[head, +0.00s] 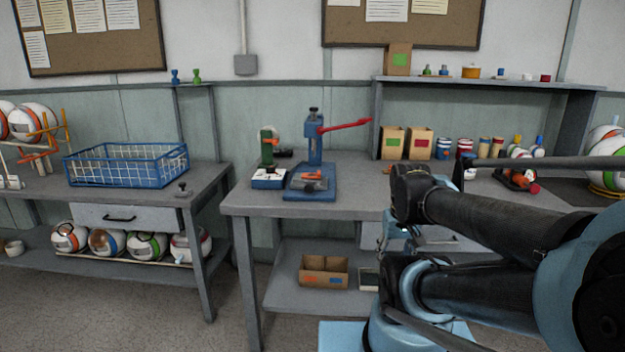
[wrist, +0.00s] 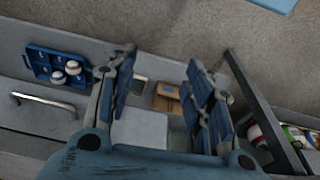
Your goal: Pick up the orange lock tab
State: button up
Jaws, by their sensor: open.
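A small orange piece (head: 312,174), which may be the lock tab, lies at the foot of the blue press (head: 315,140) with the red lever, on the middle workbench. It is too small for me to make out its shape. Another bit of orange shows beside the green device (head: 266,150) to the left of the press. My gripper (wrist: 162,92) is open and empty in the wrist view, its blue fingers wide apart. Between and beyond them are the lower shelf and a cardboard box (wrist: 168,104). The orange piece does not show clearly in the wrist view.
The box (head: 322,271) on the lower shelf has orange and blue labels. A white and blue box (head: 268,179) stands left of the press. Cardboard boxes and cans line the bench's back right. A blue wire basket (head: 128,166) sits on the left bench. The bench's front middle (head: 360,200) is clear.

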aim_at(303, 174)
jog(key=z, duration=2.05)
jog(key=k, duration=1)
jog(key=u, duration=2)
jog(key=i, duration=0.45)
jog(key=u, duration=0.05)
